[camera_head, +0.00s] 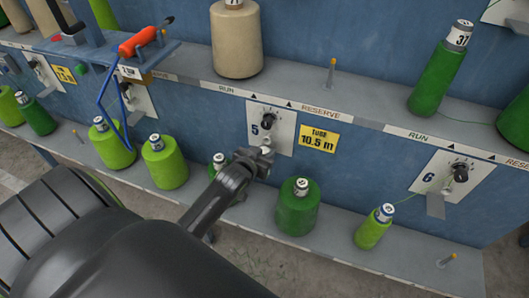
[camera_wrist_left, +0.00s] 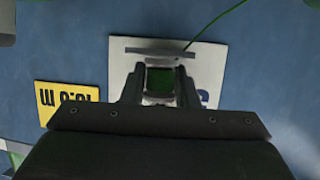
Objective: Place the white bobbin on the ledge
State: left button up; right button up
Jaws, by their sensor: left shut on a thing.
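My left gripper (camera_head: 264,155) is at the panel numbered 5, below its black knob. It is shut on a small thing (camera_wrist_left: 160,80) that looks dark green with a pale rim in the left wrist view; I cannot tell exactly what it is. A cream-white bobbin (camera_head: 237,42) stands upright on the upper ledge (camera_head: 300,92), above and left of the gripper, apart from it. The lower ledge (camera_head: 335,235) runs below. My right gripper is not in view.
Green bobbins stand on the lower ledge, one (camera_head: 297,205) right of my gripper and one (camera_head: 219,163) partly hidden by my arm. A yellow label (camera_head: 318,138) is beside panel 5. An orange-handled tool (camera_head: 138,42) lies upper left. The upper ledge has free room around its peg.

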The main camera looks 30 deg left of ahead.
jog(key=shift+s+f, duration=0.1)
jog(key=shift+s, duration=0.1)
pick_arm(q)
jog(key=o, duration=1)
jog(key=shift+f, duration=0.1)
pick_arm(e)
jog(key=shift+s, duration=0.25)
pick_arm(q)
jog(key=shift+o, duration=0.2)
jog(key=shift+r, duration=0.2)
jog(key=p+v, duration=0.1)
jog(key=v, duration=1.1)
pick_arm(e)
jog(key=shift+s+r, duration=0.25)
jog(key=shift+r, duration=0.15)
pick_arm(q)
jog(key=shift+f, duration=0.1)
